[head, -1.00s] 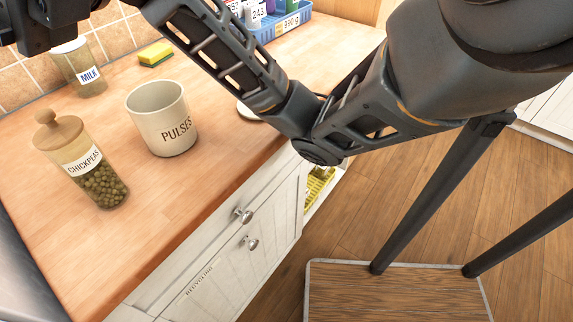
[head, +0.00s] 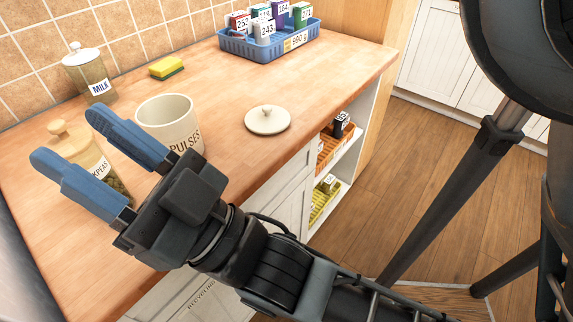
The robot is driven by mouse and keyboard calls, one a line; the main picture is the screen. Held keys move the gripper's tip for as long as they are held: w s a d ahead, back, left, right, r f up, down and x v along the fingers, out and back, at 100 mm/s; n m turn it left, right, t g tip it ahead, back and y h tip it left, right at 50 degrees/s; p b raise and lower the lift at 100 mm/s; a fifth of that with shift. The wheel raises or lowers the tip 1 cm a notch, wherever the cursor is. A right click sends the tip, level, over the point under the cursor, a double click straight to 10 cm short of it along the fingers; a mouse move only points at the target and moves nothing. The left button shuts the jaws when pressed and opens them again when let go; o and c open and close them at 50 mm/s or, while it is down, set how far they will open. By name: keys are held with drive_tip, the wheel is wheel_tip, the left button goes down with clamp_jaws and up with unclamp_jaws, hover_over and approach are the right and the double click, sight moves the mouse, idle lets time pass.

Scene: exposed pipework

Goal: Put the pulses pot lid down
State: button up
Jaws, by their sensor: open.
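The pulses pot (head: 169,117), a cream cylinder lettered PULSES, stands upright and uncovered on the wooden counter. The gripper hides the pot's lower left side.
A milk jar (head: 87,72) and a yellow and green sponge (head: 166,68) are near the tiled wall. A blue basket (head: 270,45) with numbered packets stands at the back right. Counter around the lid is clear. Open shelves (head: 336,165) are below.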

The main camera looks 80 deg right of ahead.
drive_tip(key=s+f+n+g+y, duration=0.2)
drive_tip(key=s+f+g+y, duration=0.2)
drive_tip(key=s+f+g, duration=0.7)
drive_tip(key=s+d+f, duration=0.1)
drive_tip(key=s+f, duration=0.6)
drive_tip(key=f, duration=0.2)
drive_tip(key=shift+f+g+y, duration=0.2)
drive_tip(key=shift+g+y, duration=0.1)
